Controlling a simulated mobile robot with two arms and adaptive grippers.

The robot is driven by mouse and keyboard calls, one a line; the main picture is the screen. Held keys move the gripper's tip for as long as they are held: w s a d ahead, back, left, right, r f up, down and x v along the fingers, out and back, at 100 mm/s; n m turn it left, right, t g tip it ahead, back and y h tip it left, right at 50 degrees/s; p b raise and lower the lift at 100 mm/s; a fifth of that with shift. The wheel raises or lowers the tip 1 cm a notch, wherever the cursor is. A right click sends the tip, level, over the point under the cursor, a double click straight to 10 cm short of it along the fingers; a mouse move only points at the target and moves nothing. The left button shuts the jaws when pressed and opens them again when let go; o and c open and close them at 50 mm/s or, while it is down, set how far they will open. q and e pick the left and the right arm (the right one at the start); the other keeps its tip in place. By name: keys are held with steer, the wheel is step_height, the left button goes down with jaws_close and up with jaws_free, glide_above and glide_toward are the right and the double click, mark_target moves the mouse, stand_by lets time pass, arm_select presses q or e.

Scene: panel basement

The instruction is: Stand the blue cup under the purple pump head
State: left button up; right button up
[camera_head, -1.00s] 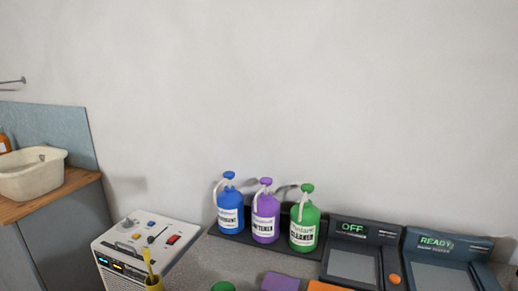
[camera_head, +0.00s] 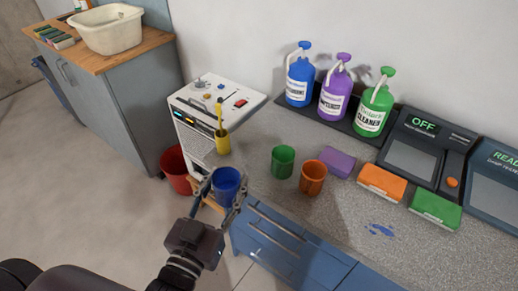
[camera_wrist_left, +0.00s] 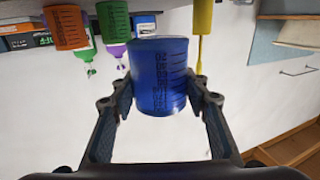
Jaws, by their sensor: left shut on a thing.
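The blue cup (camera_head: 227,184) is held between the fingers of my left gripper (camera_head: 222,200), in front of the counter's left front corner. In the left wrist view the blue cup (camera_wrist_left: 160,78) sits between both fingertips of the gripper (camera_wrist_left: 158,98). The purple pump bottle (camera_head: 335,92) stands on a dark tray at the back of the counter, between the blue bottle (camera_head: 299,76) and the green bottle (camera_head: 374,104). Its purple head (camera_head: 344,57) has a white spout. My right gripper is not in view.
A green cup (camera_head: 283,162) and an orange cup (camera_head: 313,177) stand on the grey counter in front of the bottles. A white machine (camera_head: 214,105) stands left. A blue spill (camera_head: 380,230) marks the counter.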

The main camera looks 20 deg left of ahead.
arm_select(q)
steer(key=w+d+r+m+h, duration=0.1)
steer(key=w+r, duration=1.3)
steer(key=w, duration=0.4)
steer(key=shift+w+r+h, duration=0.25)
steer(key=shift+h, duration=0.05)
steer(key=shift+f, duration=0.1)
step_height(320, 180, down, 15)
steer(key=shift+f+b, duration=0.1)
steer(key=shift+b, duration=0.9)
steer(key=shift+f, duration=2.1)
steer(key=shift+f, duration=0.1)
